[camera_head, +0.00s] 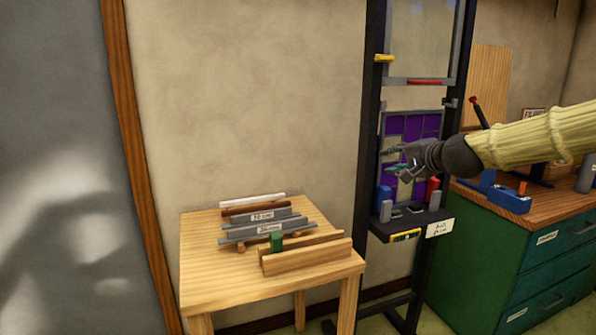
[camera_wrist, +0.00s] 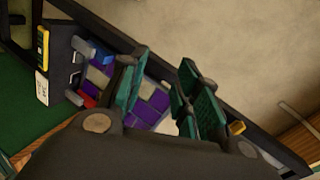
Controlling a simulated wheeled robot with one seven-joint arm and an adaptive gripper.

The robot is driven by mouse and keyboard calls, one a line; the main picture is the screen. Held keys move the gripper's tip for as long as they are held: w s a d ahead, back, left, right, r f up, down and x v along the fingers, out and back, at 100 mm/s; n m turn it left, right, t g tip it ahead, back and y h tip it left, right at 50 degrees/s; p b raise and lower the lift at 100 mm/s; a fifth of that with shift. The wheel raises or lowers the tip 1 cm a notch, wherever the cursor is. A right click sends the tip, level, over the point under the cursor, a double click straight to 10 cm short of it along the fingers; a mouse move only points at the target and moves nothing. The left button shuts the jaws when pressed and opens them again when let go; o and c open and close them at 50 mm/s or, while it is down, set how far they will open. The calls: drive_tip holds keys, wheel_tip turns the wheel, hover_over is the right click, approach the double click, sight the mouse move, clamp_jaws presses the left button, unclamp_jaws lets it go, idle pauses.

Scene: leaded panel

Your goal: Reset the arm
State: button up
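My gripper (camera_head: 392,160) reaches in from the right in the head view, in front of the dark upright frame (camera_head: 368,130). In the wrist view my gripper (camera_wrist: 165,95) has its green-padded fingers spread apart with nothing between them. Behind it is the leaded panel (camera_head: 413,128), with purple and pale panes in a grey border. The panel also shows in the wrist view (camera_wrist: 150,108), partly hidden by the fingers. Whether the fingers touch the panel cannot be told.
A wooden table (camera_head: 195,265) at the left holds several grey, white and brown strips and a wooden trough (camera_head: 305,255) with a green block (camera_head: 276,241). The frame's small shelf (camera_head: 412,226) bears coloured blocks. A green cabinet (camera_head: 480,265) with a blue tool (camera_head: 509,200) stands right.

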drive_tip(key=s+a+f+n+g+h, duration=0.1)
drive_tip(key=s+a+f+g, duration=0.1)
drive_tip(key=f, duration=1)
drive_tip(key=s+a+f+n+g, duration=0.1)
drive_tip(key=s+a+f+g, duration=0.15)
drive_tip(key=f, duration=0.95)
drive_tip(key=s+f+n+g+h, duration=0.1)
drive_tip(key=s+f+n, duration=0.1)
drive_tip(key=s+f, duration=0.6)
drive_tip(key=s+f+n+g+h, duration=0.1)
drive_tip(key=s+f, duration=0.3)
drive_tip(key=f, duration=0.7)
drive_tip(key=s+f+n+g, duration=0.2)
drive_tip(key=s+f, duration=0.5)
drive_tip(key=s, duration=0.6)
drive_tip(key=s+d+f+n+g+h+p, duration=0.1)
drive_tip(key=s+f+n+g, duration=0.1)
drive_tip(key=s+f, duration=0.5)
drive_tip(key=s+f+n+g, duration=0.2)
drive_tip(key=s+f, duration=0.5)
drive_tip(key=s, duration=1.2)
drive_tip(key=shift+d+g+h+p, duration=0.3)
drive_tip(key=shift+d+g+p, duration=0.05)
drive_tip(key=shift+g, duration=0.1)
